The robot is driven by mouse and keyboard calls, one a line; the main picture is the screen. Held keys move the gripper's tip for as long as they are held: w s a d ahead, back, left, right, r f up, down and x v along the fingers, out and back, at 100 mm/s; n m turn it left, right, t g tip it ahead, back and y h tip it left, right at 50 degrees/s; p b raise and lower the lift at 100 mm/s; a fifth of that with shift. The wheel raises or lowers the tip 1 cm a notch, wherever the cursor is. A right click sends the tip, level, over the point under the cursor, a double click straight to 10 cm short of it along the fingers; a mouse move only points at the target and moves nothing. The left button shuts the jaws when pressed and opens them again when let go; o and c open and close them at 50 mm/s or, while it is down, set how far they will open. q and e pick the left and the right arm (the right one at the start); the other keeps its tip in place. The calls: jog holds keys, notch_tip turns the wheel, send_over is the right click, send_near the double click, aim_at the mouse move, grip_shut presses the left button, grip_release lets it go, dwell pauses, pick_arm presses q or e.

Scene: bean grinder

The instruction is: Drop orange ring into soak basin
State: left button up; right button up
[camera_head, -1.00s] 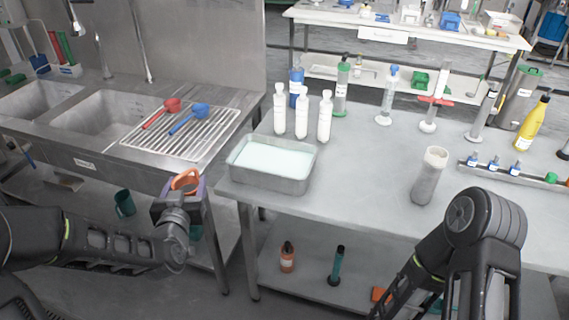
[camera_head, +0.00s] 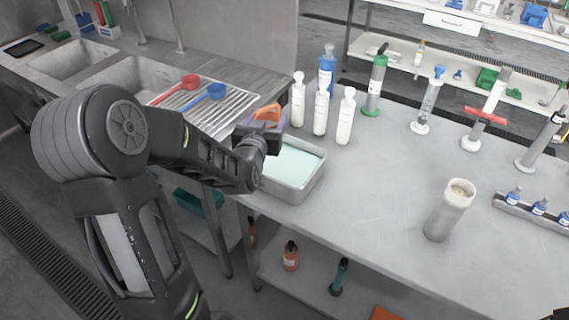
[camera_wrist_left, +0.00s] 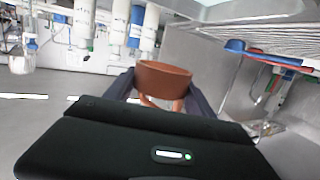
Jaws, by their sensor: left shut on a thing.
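The soak basin (camera_head: 312,182) is a grey metal tray of pale turquoise liquid, near the left edge of the steel table. My left gripper (camera_head: 266,124) is shut on the orange ring (camera_head: 268,112). In the head view the ring and gripper appear at the basin's back left corner, and my left wrist hides the basin's left side. Their exact height over the rim cannot be told. In the left wrist view the orange ring (camera_wrist_left: 163,76) sits between the two fingers (camera_wrist_left: 160,95). My right gripper is out of view.
White bottles (camera_head: 320,112) and a blue bottle (camera_head: 327,70) stand just behind the basin. A drying rack (camera_head: 222,115) with a red ladle (camera_head: 188,82) and a blue ladle (camera_head: 215,91) lies to the left. A grey cylinder (camera_head: 449,210) stands at right. The table between is clear.

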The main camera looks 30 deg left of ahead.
pick_arm(q)
jog(key=shift+w, duration=0.1)
notch_tip(320, 180, down, 6)
jog(key=b, duration=0.3)
jog(key=shift+b, duration=0.3)
jog(key=o, duration=1.4)
